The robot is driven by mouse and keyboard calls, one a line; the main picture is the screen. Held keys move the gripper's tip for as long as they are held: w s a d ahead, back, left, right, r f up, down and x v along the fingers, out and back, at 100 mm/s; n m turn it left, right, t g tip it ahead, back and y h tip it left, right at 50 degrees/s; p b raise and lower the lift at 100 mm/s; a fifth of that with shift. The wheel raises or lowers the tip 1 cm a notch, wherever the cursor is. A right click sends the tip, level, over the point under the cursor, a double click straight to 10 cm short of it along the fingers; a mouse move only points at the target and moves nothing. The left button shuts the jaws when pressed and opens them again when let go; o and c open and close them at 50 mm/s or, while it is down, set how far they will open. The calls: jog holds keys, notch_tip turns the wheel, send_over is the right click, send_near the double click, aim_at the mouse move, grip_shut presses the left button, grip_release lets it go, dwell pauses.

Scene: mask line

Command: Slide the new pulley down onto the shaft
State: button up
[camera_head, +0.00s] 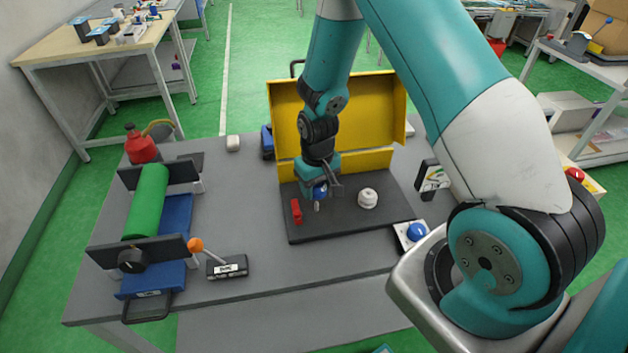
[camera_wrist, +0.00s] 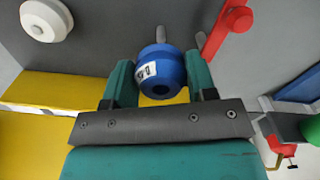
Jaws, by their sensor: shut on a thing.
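My gripper (camera_wrist: 160,85) is shut on a blue pulley (camera_wrist: 163,72) with a white label, one finger on each side. The pulley's dark bore faces the wrist camera. In the head view my gripper (camera_head: 321,188) holds the pulley (camera_head: 320,194) low over the dark board. A short grey pin (camera_wrist: 160,34) shows just past the pulley in the wrist view, and a second grey pin (camera_wrist: 193,62) stands to its right. I cannot tell whether the pulley's bore is on either pin. A white pulley (camera_head: 368,198) sits on the board to the right.
A red lever (camera_head: 296,211) is on the dark board (camera_head: 350,229), left of my gripper. A yellow open cover (camera_head: 372,118) rises behind. A green roller (camera_head: 147,202) on a blue base stands at the left. A blue button box (camera_head: 416,232) is at the right.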

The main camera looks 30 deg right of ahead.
aim_at(317, 203)
notch_tip(317, 203, down, 5)
jog(key=b, duration=0.3)
jog(key=shift+a+b, duration=0.1)
jog(key=shift+b, duration=0.25)
jog(key=shift+f, duration=0.15)
jog(key=shift+s, duration=0.15)
jog(key=shift+f+b, duration=0.4)
jog(key=shift+f, duration=0.2)
dwell(0.9)
jog(key=o, duration=0.6)
jog(key=shift+o, duration=0.2)
jog(key=shift+r, duration=0.1)
notch_tip(317, 203, up, 11)
jog(key=p, duration=0.8)
jog(key=shift+p, duration=0.4)
